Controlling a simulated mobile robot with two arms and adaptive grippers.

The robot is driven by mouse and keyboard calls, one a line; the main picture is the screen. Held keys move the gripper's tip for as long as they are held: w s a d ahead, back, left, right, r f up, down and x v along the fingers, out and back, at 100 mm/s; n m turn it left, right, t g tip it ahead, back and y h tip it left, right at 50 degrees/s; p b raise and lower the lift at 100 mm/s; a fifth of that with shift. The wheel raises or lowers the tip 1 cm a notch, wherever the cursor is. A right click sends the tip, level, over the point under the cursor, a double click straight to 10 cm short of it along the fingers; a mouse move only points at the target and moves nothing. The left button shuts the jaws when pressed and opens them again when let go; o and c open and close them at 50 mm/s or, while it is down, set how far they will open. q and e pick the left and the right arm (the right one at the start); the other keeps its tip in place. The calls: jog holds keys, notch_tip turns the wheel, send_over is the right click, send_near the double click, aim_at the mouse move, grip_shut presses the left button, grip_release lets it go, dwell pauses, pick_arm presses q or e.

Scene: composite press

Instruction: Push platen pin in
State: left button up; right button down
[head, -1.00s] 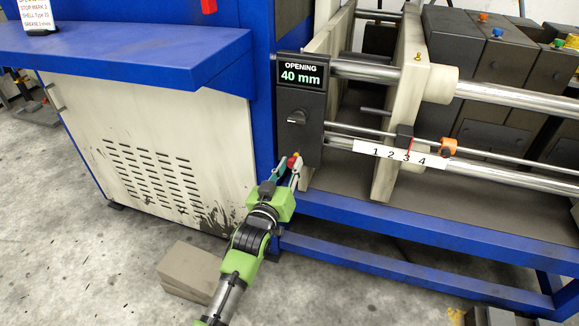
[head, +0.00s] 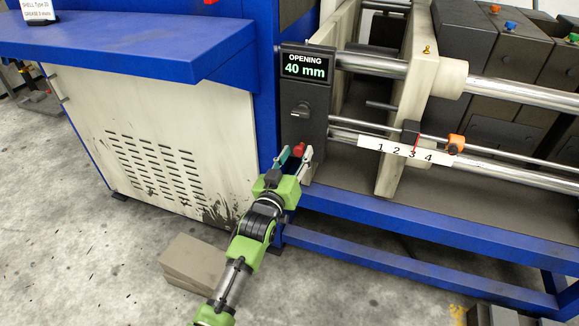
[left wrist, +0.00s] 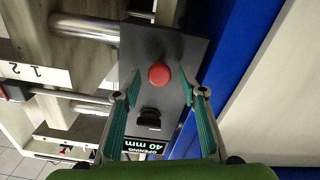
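A red round knob (head: 299,149), which looks like the platen pin, is on the lower part of the dark panel (head: 318,125). In the left wrist view the knob (left wrist: 159,75) faces the camera near the middle. My left gripper (head: 296,153) is open, with one finger on each side of the knob. In the left wrist view the fingers of my left gripper (left wrist: 160,85) are spread with nothing held between them. I cannot tell how deep the pin sits or whether a fingertip touches the panel. My right gripper is not in view.
The panel carries a black dial (head: 300,110) and a display (head: 306,66) reading 40 mm. Right of it are steel rods, a cream platen (head: 403,130) and a numbered scale (head: 403,150). A blue frame rail (head: 400,220) runs below. A brown block (head: 195,265) lies on the floor.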

pick_arm(q)
jog(key=v, duration=1.1)
jog(key=shift+s, duration=0.1)
